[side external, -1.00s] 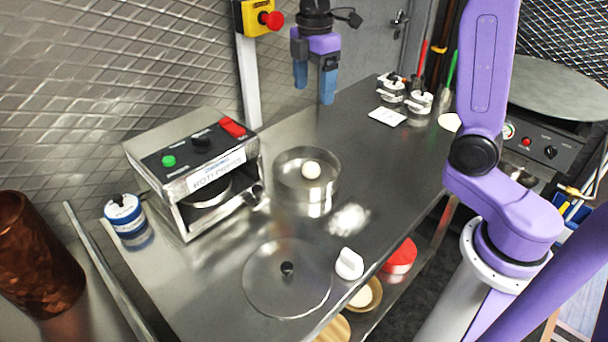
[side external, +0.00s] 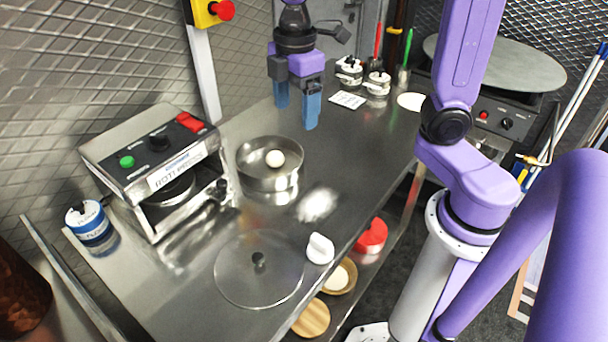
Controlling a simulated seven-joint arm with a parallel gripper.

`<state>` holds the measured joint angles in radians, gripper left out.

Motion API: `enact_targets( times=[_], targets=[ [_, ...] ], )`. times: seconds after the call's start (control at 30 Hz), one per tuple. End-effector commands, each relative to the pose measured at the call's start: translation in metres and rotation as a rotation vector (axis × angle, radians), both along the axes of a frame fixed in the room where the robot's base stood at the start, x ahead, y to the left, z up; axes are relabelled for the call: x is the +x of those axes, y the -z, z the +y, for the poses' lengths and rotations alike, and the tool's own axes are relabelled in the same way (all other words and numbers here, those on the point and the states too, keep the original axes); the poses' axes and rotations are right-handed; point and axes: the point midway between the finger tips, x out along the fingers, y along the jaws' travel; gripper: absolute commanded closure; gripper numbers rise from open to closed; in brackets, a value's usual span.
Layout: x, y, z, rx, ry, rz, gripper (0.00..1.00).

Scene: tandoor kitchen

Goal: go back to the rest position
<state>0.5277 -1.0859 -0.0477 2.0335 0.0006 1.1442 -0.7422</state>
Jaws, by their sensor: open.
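My gripper (side external: 297,108) hangs above the steel counter, behind the round pan in the side external view. Its two blue fingers point down and stand apart, with nothing between them. The gripper is open and empty. The round steel pan (side external: 255,178) stands on the counter with a white dough ball (side external: 275,158) in it. The gripper touches neither of them.
A roti press (side external: 160,165) and a blue-and-white tin (side external: 88,222) stand at left. A glass lid (side external: 235,285) and white scoop-like item (side external: 320,248) lie in front. Small pots (side external: 377,84) and a griddle (side external: 495,62) are at the back. White powder (side external: 318,204) lies right of the pan.

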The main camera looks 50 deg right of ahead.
Motion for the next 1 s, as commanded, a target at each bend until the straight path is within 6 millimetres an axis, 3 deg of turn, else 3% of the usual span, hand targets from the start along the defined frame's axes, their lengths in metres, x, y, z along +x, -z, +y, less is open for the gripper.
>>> enact_targets(
  times=[0.27, 0.6, 0.8, 1.0],
  targets=[
    [-0.074, 0.021, 0.003, 0.008, 0.074, -0.003, 0.21],
    [-0.156, 0.048, -0.013, 0.019, 0.165, -0.001, 0.21],
    [-0.179, 0.057, -0.022, 0.022, 0.197, 0.001, 0.21],
    [-0.183, 0.059, -0.023, 0.024, 0.204, 0.001, 0.21]
  ],
)
